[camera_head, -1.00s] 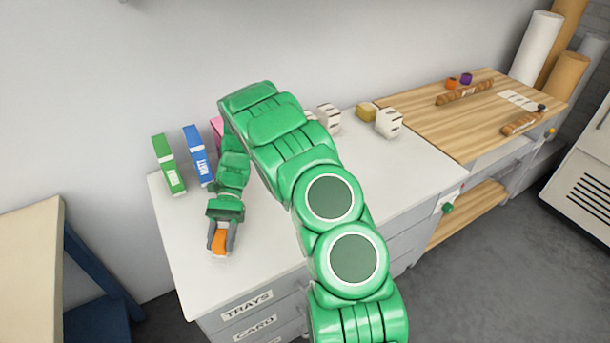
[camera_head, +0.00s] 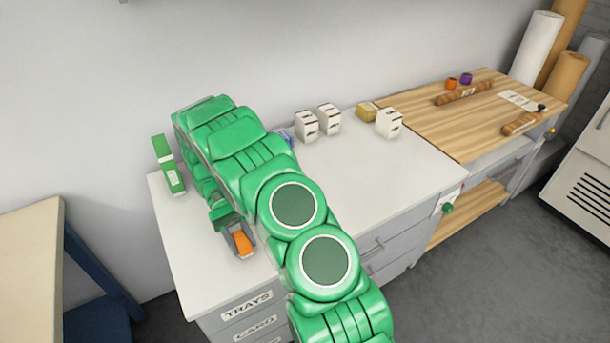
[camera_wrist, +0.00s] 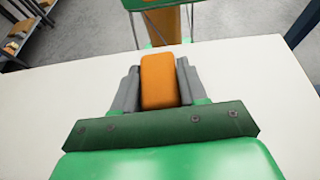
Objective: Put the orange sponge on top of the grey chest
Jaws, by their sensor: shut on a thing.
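The orange sponge (camera_head: 243,243) is between the fingers of my gripper (camera_head: 238,241), which is shut on it. In the wrist view the orange sponge (camera_wrist: 158,82) sits upright between the two grey fingers of my gripper (camera_wrist: 158,85). The grey chest (camera_head: 190,262) has a white top and labelled drawers, one marked TRAYS. The sponge is over the front left part of this top. I cannot tell whether it touches the top or is just above it.
A green box (camera_head: 168,167) stands at the chest's back left. White boxes (camera_head: 307,126) and a yellow block (camera_head: 366,112) stand toward the back. A wooden-topped bench (camera_head: 450,125) adjoins on the right. The chest's middle top is clear. My arm hides part of the back.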

